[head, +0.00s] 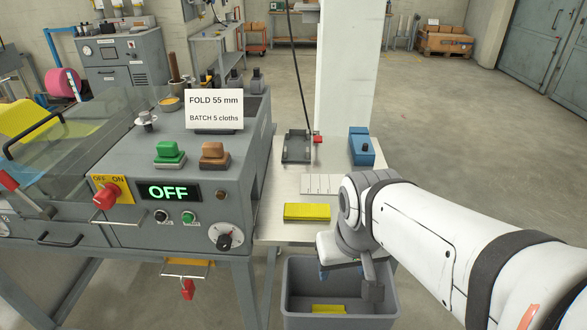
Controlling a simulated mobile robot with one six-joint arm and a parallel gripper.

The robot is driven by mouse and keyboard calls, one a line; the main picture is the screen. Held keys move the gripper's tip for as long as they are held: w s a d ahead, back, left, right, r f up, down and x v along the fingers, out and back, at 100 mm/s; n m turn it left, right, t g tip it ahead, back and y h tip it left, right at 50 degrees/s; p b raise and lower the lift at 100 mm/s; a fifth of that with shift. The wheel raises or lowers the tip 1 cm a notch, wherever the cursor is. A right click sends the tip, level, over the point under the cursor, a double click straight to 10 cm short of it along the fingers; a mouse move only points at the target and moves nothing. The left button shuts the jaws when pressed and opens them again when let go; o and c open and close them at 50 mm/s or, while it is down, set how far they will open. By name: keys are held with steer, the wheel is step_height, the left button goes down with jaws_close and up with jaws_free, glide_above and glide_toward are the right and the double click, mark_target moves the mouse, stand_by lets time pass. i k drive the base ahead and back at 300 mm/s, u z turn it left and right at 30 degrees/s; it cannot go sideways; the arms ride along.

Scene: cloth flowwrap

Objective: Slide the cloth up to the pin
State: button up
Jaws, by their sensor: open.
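A folded yellow cloth (307,212) lies flat on the light side table (281,235), just in front of a white marked strip (320,184). Another yellow cloth (328,308) lies at the bottom of a grey bin (338,322) below the table's front edge. My gripper (348,280) is open and points down over the bin, right of and nearer than the cloth on the table. Nothing shows between its fingers. I cannot make out which part is the pin.
A grey fixture with a red knob (298,147) and a blue box (361,147) stand at the table's back. The grey machine (215,185) borders the table on the left; its display reads OFF. A sign (214,109) reads FOLD 55 mm.

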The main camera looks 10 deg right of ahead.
mark_target(303, 212)
steer(key=z, duration=0.1)
steer(key=k, duration=1.05)
steer(key=u, duration=0.45)
steer(key=i, duration=1.45)
steer(key=z, duration=0.75)
